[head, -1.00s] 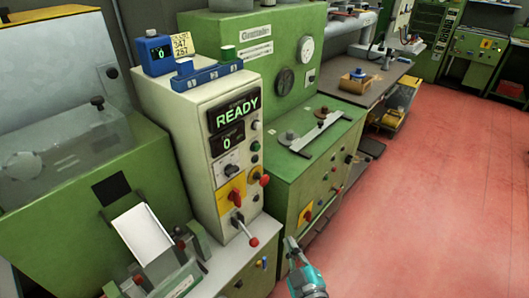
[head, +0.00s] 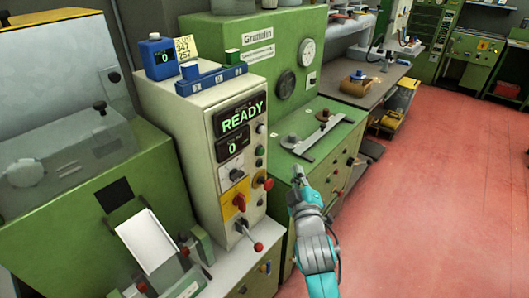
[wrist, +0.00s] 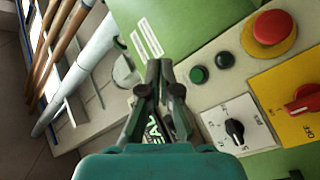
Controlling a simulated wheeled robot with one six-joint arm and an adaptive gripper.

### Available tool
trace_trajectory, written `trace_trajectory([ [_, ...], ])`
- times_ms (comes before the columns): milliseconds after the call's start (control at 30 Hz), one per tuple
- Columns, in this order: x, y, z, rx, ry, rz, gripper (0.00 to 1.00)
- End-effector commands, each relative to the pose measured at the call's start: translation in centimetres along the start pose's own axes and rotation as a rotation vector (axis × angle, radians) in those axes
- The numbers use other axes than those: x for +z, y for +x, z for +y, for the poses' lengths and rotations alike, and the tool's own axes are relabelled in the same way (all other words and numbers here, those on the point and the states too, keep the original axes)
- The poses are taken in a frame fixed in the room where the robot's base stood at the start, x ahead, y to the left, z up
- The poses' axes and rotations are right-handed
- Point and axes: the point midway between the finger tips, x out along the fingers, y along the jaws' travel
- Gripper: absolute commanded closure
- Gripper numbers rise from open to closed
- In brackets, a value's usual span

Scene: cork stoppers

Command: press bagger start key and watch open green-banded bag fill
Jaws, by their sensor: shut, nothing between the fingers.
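My gripper (head: 300,180) is shut and empty, in front of the right side of the cream control cabinet (head: 160,110). The cabinet's upper display (head: 239,118) reads READY and the lower display (head: 232,148) reads 0. A green push button (head: 259,151) sits on its panel; in the wrist view the green button (wrist: 199,74) is right of my closed fingertips (wrist: 158,66), apparently apart from them. A darker button (wrist: 224,60) is beside it. No label marks the start key legibly. I cannot make out a green-banded bag.
A red mushroom button (wrist: 273,27) and a red rotary switch (wrist: 303,98) are close to the green buttons. A red-knobbed lever (head: 258,246) sticks out below. A green machine (head: 250,60) with a metal bar (head: 320,135) stands behind. The red floor (head: 430,200) at right is clear.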

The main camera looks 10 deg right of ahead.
Motion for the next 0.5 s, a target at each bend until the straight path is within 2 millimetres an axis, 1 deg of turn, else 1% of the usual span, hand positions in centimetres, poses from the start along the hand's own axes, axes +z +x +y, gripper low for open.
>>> trace_trajectory([
  [267,0.0,0.1,-0.1,-0.001,0.001,0.0,1.0],
  [500,-1.0,1.3,-1.0,-0.002,0.001,0.002,1.0],
])
